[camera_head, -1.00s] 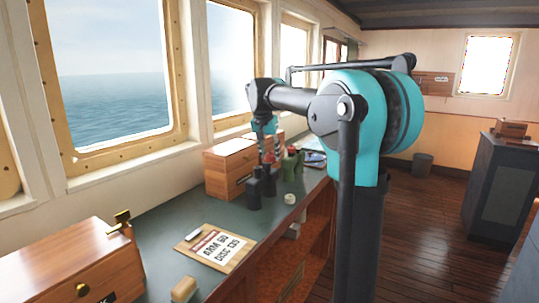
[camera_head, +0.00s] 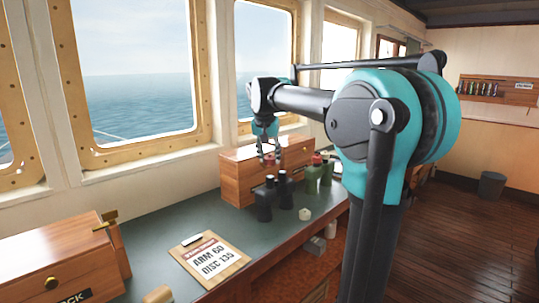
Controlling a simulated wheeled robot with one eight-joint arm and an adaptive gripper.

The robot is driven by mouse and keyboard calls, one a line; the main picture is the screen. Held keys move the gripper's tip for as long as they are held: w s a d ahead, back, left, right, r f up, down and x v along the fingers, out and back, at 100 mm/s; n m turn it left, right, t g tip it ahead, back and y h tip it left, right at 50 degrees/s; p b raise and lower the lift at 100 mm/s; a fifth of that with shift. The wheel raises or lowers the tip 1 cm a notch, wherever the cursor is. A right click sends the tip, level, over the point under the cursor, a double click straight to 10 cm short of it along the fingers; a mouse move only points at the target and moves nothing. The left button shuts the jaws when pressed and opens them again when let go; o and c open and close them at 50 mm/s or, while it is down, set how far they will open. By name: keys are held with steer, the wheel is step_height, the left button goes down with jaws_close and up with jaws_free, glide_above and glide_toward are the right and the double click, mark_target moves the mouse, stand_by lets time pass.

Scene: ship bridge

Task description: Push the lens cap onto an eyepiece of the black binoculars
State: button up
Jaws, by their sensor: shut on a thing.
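The black binoculars (camera_head: 264,205) stand upright on the green desk top, eyepieces upward, in front of a wooden box. My gripper (camera_head: 270,161) is just above and behind the eyepieces, fingers pointing down. I see no clear contact between the gripper and the binoculars.
Green binoculars (camera_head: 314,180) with a red part beside them stand just right of the black ones. A small cream roll (camera_head: 305,214) lies near the desk edge. A clipboard (camera_head: 210,259) and a wooden box (camera_head: 62,262) are at front left. The desk (camera_head: 185,219) between is clear.

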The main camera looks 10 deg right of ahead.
mark_target(270, 176)
steer(key=shift+f, duration=2.25)
steer(key=shift+f, duration=0.9)
stand_by(0.6)
steer(key=o, duration=1.2)
steer(key=shift+o, duration=0.2)
steer(key=shift+r, duration=3.5)
